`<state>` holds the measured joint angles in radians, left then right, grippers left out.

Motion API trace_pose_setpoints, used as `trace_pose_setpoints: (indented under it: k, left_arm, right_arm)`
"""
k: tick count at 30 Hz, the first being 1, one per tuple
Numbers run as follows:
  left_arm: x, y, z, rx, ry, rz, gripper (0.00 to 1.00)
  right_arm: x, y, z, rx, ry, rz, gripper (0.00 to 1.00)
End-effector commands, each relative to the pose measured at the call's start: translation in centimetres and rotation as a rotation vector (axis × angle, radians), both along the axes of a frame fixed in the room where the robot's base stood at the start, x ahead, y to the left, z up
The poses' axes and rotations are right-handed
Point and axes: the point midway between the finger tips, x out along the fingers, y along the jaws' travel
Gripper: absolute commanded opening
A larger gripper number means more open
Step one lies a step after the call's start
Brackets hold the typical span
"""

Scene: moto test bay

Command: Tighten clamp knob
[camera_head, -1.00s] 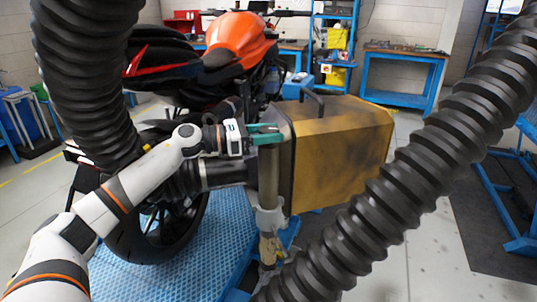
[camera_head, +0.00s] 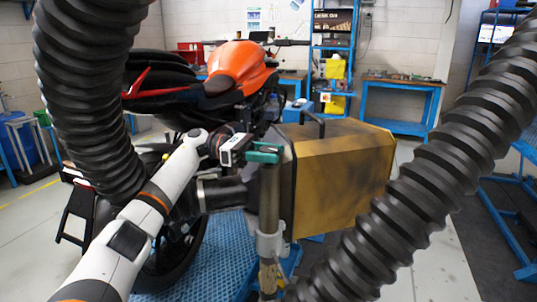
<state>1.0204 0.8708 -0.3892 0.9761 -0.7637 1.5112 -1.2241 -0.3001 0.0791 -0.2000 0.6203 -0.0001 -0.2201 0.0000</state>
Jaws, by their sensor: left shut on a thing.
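My left gripper (camera_head: 266,152) has green fingers and is at the top of an upright metal post (camera_head: 269,195). It is shut on the clamp knob there, which the fingers mostly hide. The post stands at the left face of a dull yellow box (camera_head: 345,175) with a black handle on top. A grey collar (camera_head: 270,245) sits lower on the post. My right gripper is not in view.
An orange and black motorcycle (camera_head: 235,68) stands behind on a blue textured platform (camera_head: 205,260). A thick black corrugated hose (camera_head: 85,95) hangs at the left, and another (camera_head: 440,150) crosses the right side. Blue workbenches (camera_head: 400,105) line the back wall.

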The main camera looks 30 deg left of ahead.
Motion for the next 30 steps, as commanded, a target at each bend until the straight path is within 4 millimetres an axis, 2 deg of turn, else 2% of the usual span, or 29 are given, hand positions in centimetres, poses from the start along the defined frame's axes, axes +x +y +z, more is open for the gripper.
trace_pose_setpoints:
  k: [9,10,13,14,23,26,30]
  left_arm:
    - [0.0,0.0,0.1,-0.002,-0.003,0.0,0.24]
    - [0.0,0.0,0.1,-0.002,-0.003,0.0,0.49]
    - [0.0,0.0,0.1,-0.001,-0.003,0.0,0.65]
    - [0.0,0.0,0.1,-0.001,-0.003,0.0,0.68]
    - [0.0,0.2,0.0,-0.001,-0.001,0.0,0.68]
    - [-0.2,1.0,0.0,0.0,-0.001,0.002,0.68]
    - [-1.0,3.3,-0.1,-0.002,-0.002,0.004,0.68]
  right_arm:
    - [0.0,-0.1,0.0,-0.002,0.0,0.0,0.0]
    - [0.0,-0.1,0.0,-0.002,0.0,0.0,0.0]
    - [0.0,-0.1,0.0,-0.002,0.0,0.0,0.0]
    - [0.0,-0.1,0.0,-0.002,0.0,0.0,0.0]
    - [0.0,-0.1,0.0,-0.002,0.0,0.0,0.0]
    - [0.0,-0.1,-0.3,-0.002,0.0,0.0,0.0]
    - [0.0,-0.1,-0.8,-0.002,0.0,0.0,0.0]
